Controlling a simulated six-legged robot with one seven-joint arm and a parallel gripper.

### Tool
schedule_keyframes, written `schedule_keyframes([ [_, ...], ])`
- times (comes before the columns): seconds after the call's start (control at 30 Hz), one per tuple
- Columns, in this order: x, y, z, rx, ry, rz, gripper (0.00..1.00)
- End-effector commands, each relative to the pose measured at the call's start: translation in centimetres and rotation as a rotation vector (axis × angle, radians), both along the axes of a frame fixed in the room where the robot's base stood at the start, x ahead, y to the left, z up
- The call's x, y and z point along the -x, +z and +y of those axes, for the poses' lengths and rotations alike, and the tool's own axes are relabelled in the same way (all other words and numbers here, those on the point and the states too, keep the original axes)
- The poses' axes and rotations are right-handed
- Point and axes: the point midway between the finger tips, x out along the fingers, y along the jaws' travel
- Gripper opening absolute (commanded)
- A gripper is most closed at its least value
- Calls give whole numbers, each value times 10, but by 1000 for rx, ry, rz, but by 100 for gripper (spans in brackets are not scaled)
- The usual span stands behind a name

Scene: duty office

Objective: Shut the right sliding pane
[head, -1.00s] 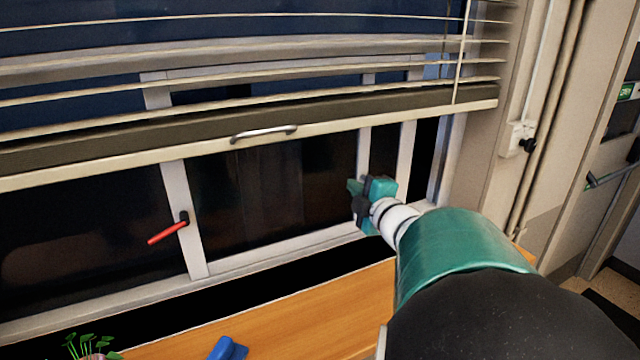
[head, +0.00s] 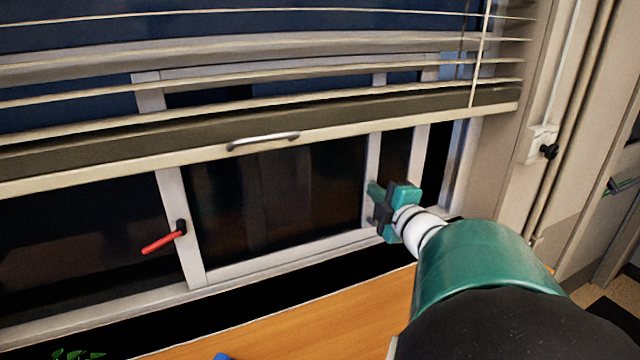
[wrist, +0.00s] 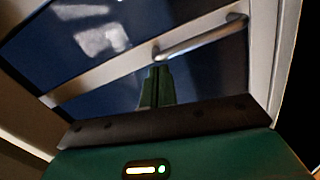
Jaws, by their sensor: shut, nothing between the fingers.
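A window with pale frames runs across the head view, partly behind a blind. A dark right-hand pane (head: 285,205) lies between an upright with a red handle (head: 162,241) and a pale upright (head: 373,155). Another pale upright (head: 418,140) stands further right, with dark strips on both sides. I cannot tell how far the pane is open. My gripper (head: 375,190) is shut and empty, overlapping the nearer pale upright; contact cannot be told. In the wrist view my shut fingers (wrist: 156,82) point at the left end of a silver bar handle (wrist: 200,38) on a pale rail.
The blind's bottom rail (head: 90,170) with its own bow handle (head: 262,141) hangs above my gripper. A wooden desk (head: 310,330) lies below the window. A pale wall with pipes and a door stand at the right.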

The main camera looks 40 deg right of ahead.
Motion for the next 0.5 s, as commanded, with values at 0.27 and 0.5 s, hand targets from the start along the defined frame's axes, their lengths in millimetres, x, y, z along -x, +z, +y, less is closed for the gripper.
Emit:
schedule_keyframes([
  [0.27, 3, 1, -22, -1, -2, -2, 0],
  [0.5, 15, -1, -85, -2, -5, 0, 0],
])
